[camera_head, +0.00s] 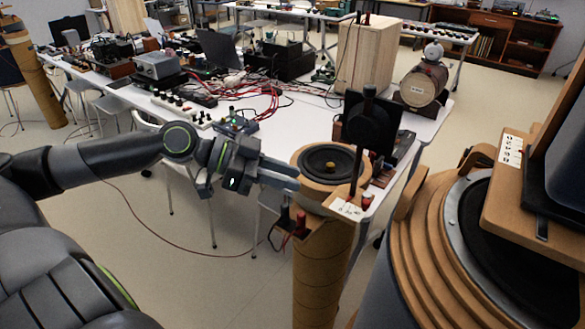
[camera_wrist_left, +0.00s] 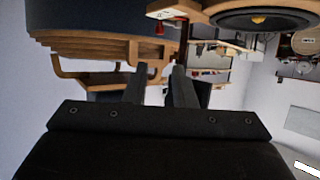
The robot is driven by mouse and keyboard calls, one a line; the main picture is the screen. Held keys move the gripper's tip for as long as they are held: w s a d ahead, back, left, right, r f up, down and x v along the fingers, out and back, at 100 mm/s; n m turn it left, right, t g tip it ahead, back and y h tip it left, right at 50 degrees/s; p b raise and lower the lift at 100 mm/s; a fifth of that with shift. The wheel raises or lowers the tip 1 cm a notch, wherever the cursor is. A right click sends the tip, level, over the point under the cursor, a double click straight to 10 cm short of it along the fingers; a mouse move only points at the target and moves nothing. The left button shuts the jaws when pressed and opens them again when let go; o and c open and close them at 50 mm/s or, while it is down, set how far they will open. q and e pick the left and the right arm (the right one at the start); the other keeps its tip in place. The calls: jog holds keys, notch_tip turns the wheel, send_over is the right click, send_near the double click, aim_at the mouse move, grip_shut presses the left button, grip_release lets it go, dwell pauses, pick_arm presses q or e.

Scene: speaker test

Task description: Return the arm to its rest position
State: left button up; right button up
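My left arm (camera_head: 110,155) reaches in from the left in the head view. Its gripper (camera_head: 297,179) is beside the near left side of the small round speaker (camera_head: 318,183), which sits on a tan cylindrical stand (camera_head: 318,275). In the left wrist view the gripper's two dark fingers (camera_wrist_left: 160,68) stand apart, with nothing seen between them. The speaker's black cone with a yellow centre (camera_wrist_left: 260,20) shows at the top right of that view. My right gripper is in neither view.
Red and black terminals (camera_head: 290,222) stick out on the stand near the gripper. A large stepped wooden speaker (camera_head: 415,235) fills the right. A white table (camera_head: 290,130) with electronics and cables lies behind. Open floor (camera_head: 190,275) is below the arm.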

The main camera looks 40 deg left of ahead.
pick_arm(q)
jog(key=shift+a, duration=0.1)
